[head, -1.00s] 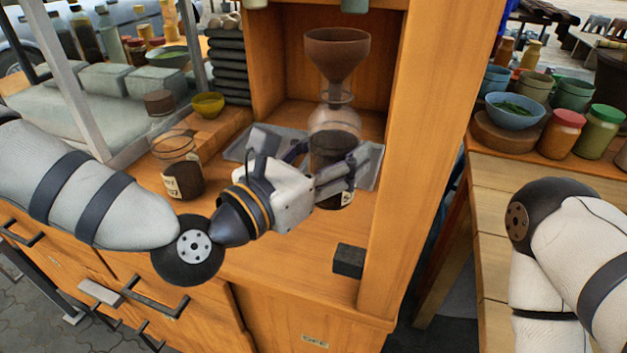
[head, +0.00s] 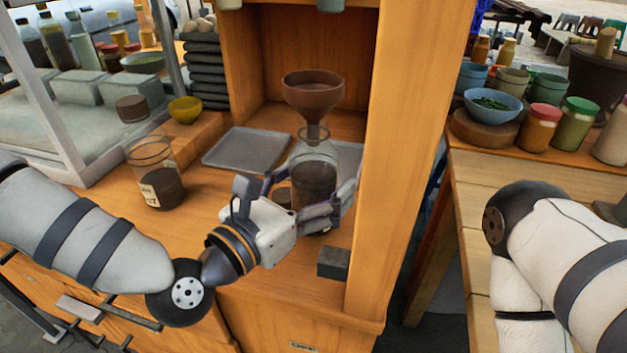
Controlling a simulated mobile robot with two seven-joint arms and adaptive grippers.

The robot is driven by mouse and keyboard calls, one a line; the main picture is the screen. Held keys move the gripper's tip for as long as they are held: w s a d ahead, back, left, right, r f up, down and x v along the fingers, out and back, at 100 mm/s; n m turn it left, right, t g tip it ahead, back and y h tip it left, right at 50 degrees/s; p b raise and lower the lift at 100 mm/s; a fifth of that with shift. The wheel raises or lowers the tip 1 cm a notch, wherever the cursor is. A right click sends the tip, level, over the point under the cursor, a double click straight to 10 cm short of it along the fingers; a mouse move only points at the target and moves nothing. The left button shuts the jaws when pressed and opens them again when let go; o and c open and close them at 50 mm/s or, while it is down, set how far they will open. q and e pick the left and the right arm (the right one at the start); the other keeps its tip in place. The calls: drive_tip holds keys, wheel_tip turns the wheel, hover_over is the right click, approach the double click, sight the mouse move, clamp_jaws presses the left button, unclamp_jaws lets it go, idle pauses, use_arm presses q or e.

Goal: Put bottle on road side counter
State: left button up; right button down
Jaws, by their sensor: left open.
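A clear glass bottle (head: 314,172) with dark contents stands on the wooden counter (head: 270,285), with a brown funnel (head: 312,93) in its mouth. My left gripper (head: 332,205) is open, with its fingers at the lower part of the bottle. The fingers partly cover the bottle, and I cannot tell whether they touch it. My right arm shows at the right edge, but its gripper is out of view.
A labelled jar (head: 155,178) with dark contents stands left on the counter. A grey tray (head: 246,149) lies behind my left gripper. A dark block (head: 333,263) sits near the front by the wooden post (head: 400,150). Bowls and jars stand on the right table (head: 490,175).

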sight(297, 194)
use_arm(q)
drive_tip(key=shift+r, duration=0.4)
drive_tip(key=v, duration=0.8)
drive_tip(key=shift+a+f, duration=0.1)
drive_tip(key=shift+f, duration=0.2)
drive_tip(key=v, duration=0.2)
drive_tip(key=p+v, duration=0.1)
drive_tip(key=shift+s+a+r, duration=0.2)
drive_tip(key=shift+s+r, duration=0.1)
drive_tip(key=shift+r, duration=0.05)
drive_tip(key=shift+s+f, duration=0.1)
drive_tip(key=shift+f, duration=0.15)
use_arm(e)
drive_tip(key=shift+w+r+t, duration=0.3)
drive_tip(key=shift+w+r, duration=0.45)
drive_tip(key=shift+r, duration=0.05)
